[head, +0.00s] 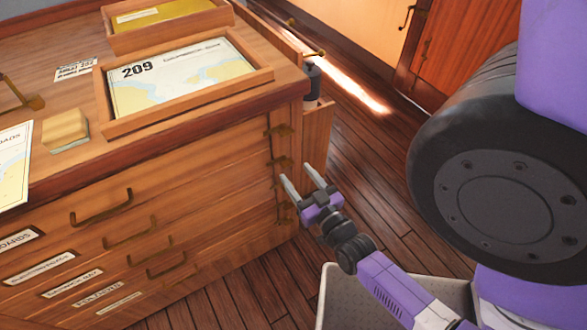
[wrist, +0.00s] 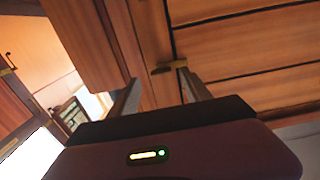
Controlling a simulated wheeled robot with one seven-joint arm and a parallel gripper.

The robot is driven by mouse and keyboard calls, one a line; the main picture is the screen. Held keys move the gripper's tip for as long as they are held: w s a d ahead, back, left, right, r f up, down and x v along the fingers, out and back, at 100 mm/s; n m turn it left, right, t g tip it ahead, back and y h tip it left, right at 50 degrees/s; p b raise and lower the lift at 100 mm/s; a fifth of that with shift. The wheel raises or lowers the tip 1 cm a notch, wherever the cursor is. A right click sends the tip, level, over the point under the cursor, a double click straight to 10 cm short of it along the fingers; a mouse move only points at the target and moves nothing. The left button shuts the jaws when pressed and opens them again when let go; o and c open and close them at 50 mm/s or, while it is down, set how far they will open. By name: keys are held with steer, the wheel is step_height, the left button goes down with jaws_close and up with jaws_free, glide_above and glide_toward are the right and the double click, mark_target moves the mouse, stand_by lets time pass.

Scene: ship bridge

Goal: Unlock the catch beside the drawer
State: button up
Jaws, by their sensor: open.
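The wooden chart chest (head: 190,190) has several drawers (head: 135,238) with brass handles and white labels down its front. Several brass catches (head: 278,131) sit in a column on the upright strip at the chest's right edge, beside the drawers. My gripper (head: 298,172) is open at that edge, its two fingers pointing up towards the lower catches and partly covering them. In the wrist view, one brass catch (wrist: 167,68) lies just beyond the tips of my gripper (wrist: 158,77), close to the right finger. Nothing is between the fingers. I cannot tell whether they touch, or which drawer this catch serves.
A framed chart marked 209 (head: 180,80), a yellow-topped block (head: 66,131) and papers lie on the chest top. A wooden box (head: 318,130) is attached or stands at the chest's right side. Plank floor (head: 375,170) lies open to the right.

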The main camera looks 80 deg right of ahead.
mark_target(289, 166)
steer(key=x, duration=0.3)
steer(key=shift+w, duration=0.1)
jaws_close()
